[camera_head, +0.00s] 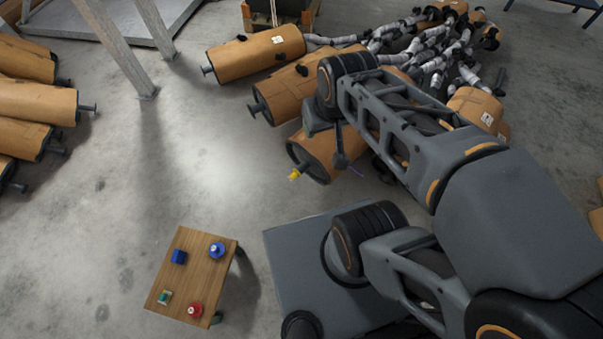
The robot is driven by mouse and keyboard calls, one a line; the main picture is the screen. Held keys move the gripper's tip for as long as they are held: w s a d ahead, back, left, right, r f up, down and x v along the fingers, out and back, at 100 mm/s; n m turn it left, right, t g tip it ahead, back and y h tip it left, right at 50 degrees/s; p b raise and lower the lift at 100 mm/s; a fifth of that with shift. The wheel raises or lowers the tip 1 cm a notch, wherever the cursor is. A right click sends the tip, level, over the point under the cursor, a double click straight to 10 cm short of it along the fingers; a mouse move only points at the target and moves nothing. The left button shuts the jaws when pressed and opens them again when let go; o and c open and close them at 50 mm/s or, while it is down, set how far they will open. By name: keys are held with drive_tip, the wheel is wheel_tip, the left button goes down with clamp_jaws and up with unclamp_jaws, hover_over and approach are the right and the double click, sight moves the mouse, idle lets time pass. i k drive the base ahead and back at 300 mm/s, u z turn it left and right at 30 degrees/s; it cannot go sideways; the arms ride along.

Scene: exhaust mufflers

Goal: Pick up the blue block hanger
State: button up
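A small dark blue block (178,256) sits on the upper left part of a small wooden table (187,277), and looks like the blue block hanger. A rounder blue piece with a pale top (217,250) sits to its right, apart from it. My arm reaches from the right edge to above the mufflers. A dark narrow part at its far end, perhaps my gripper (341,160), points down, well up and right of the table and far from the blue block. Its fingers cannot be made out.
A green piece (165,297) and a red round piece (195,310) share the table. A yellow piece (295,175) is at the end of a brown muffler (315,155). More mufflers (38,103) lie at left. Bare floor surrounds the table's left and top sides.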

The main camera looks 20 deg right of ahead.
sight(178, 256)
drive_tip(key=u, duration=2.05)
drive_tip(key=k, duration=1.2)
drive_tip(key=u, duration=0.8)
drive_tip(key=i, duration=1.85)
drive_tip(key=z, duration=0.6)
